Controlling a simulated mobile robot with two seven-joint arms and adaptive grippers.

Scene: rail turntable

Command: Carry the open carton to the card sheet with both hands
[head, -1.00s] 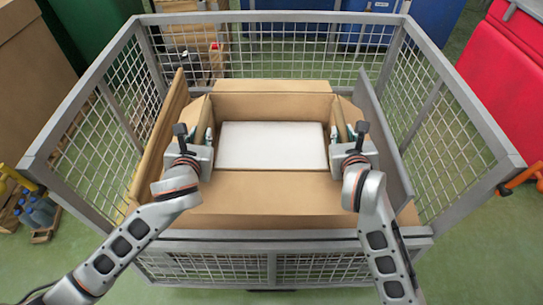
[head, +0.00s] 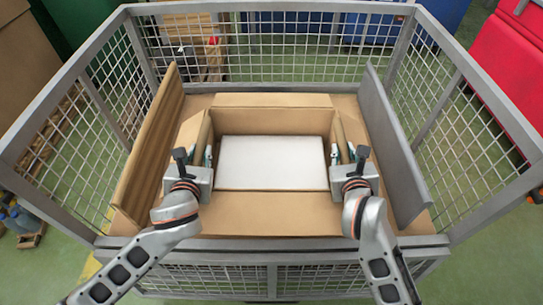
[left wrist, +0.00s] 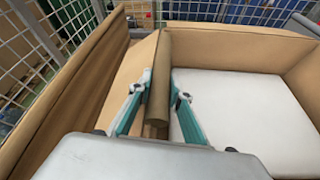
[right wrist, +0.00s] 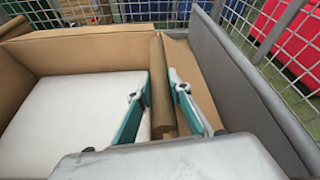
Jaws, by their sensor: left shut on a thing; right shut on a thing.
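The open brown carton (head: 265,214) is inside a grey mesh cage, with a flat white surface (head: 271,162) showing inside it. My left gripper (head: 208,158) is shut on the carton's left wall, and its teal fingers straddle that wall in the left wrist view (left wrist: 155,95). My right gripper (head: 344,156) is shut on the right wall, which also shows between the fingers in the right wrist view (right wrist: 160,95). Flat brown card, apparently the card sheet (head: 388,140), shows around the carton. Whether the carton touches it I cannot tell.
The mesh cage (head: 273,244) surrounds the carton. A brown upright panel (head: 150,150) stands at the left and a grey one (head: 396,150) at the right, with narrow gaps to my grippers. A red container (head: 505,70) is outside at the right.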

